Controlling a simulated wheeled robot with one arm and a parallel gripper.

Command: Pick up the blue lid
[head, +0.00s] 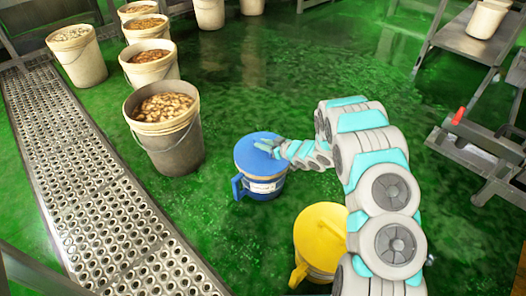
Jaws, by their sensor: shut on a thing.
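The bucket stands upright on the green floor near the middle of the head view. My gripper (267,146) is at the right part of the lid's top, shut on the lid. The exact contact is small and partly hidden by the fingers. The lid looks level and at the bucket's rim; I cannot tell whether there is a gap beneath it.
A yellow-lidded bucket (319,239) stands in front, beside my arm. A large pail of brown pieces (172,145) stands left of the blue-lidded bucket, with several more behind. A perforated metal walkway (90,175) runs along the left. Metal stands (470,45) are at the right.

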